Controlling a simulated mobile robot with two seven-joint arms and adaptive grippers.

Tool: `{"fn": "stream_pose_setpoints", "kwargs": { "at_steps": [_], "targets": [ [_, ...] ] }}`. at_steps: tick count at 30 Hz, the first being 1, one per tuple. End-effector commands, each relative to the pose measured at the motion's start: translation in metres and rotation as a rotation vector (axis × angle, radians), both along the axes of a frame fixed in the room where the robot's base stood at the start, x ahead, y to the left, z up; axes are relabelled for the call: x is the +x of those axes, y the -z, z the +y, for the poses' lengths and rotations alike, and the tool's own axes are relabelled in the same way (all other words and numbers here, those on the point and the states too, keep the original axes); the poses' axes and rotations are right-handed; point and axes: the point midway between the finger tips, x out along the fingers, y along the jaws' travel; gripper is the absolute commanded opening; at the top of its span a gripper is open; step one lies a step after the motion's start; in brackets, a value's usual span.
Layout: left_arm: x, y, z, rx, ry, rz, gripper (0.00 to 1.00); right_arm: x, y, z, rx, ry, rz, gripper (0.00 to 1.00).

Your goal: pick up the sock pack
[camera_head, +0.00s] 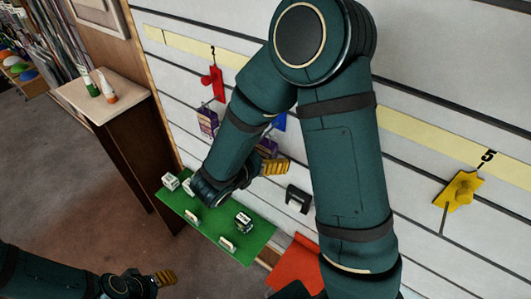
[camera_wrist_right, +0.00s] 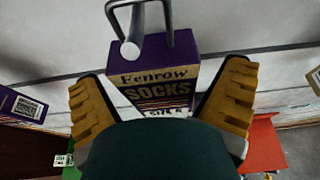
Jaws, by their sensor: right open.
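The sock pack (camera_wrist_right: 158,88) is a purple and tan box lettered "SOCKS", hanging on a metal wall hook (camera_wrist_right: 132,45) in the right wrist view. My right gripper (camera_wrist_right: 163,85) is open, with one yellow finger on each side of the pack and visible gaps. My dark wrist hides the pack's lower part. In the head view my right gripper (camera_head: 275,167) is at the wall, and a purple pack (camera_head: 267,146) shows partly behind it. My left gripper (camera_head: 165,278) is low at the left, away from the wall; its jaw opening is unclear.
Another purple pack (camera_head: 208,122) hangs left of my right gripper. A green shelf (camera_head: 245,250) with several small boxes lies below it. A red shelf (camera_head: 296,266) is to its right. A yellow climbing hold (camera_head: 460,192) hangs far right. A wooden stand (camera_head: 120,98) holds two bottles.

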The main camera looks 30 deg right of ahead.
Motion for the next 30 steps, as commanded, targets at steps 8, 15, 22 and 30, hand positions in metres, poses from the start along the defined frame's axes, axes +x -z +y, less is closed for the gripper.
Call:
{"fn": "stream_pose_setpoints", "kwargs": {
  "at_steps": [8, 15, 22, 30],
  "targets": [
    [0.000, 0.000, 0.000, 0.000, 0.000, 0.000, 0.57, 0.000, 0.000, 0.000, 0.000, 0.000, 0.000, 0.58],
    [0.000, 0.000, 0.000, 0.000, 0.000, 0.000, 0.57, 0.000, 0.000, 0.000, -0.001, 0.000, 0.000, 0.23],
    [0.000, 0.000, 0.000, 0.000, 0.000, 0.000, 0.57, 0.000, -0.001, 0.000, -0.001, 0.000, 0.000, 0.23],
    [0.000, 0.000, 0.000, 0.000, 0.000, 0.000, 0.57, -0.001, -0.016, 0.005, 0.001, -0.003, -0.002, 0.23]
  ]
}}
